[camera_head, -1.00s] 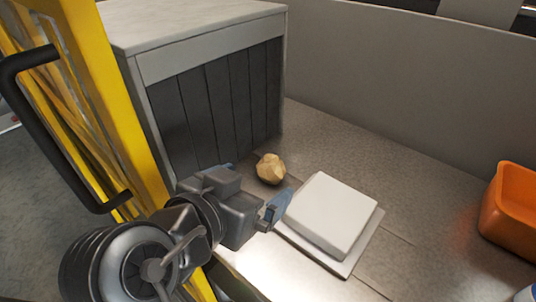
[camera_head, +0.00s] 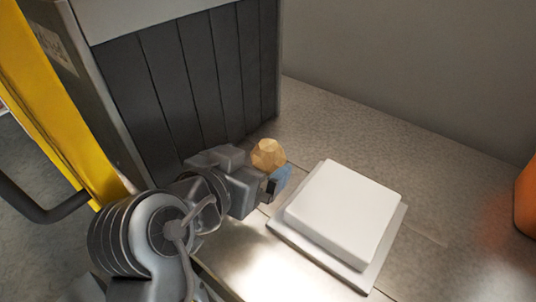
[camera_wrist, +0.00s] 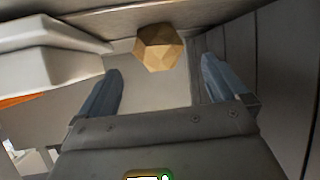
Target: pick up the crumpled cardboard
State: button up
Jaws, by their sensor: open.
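The crumpled cardboard (camera_head: 268,154) is a small tan faceted ball on the grey surface, close to the dark strip panel. In the wrist view the crumpled cardboard (camera_wrist: 159,47) lies beyond the fingertips, roughly between their lines. My gripper (camera_head: 278,180) is just in front of it in the head view, and its body hides the surface there. In the wrist view my gripper (camera_wrist: 160,82) shows two blue fingers spread apart with nothing between them.
A white block on a flat base (camera_head: 345,215) stands right of my gripper. The dark strip panel (camera_head: 200,80) of a grey box rises on the left. A yellow frame (camera_head: 45,105) is at far left. An orange bin (camera_head: 527,200) is at the right edge. The surface behind the white block is clear.

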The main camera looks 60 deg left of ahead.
aim_at(263, 153)
jog(key=x, duration=0.5)
jog(key=shift+w+a+r, duration=0.1)
jog(key=shift+r, duration=0.2)
jog(key=shift+c, duration=0.2)
jog(key=c, duration=1)
jog(key=shift+r, duration=0.15)
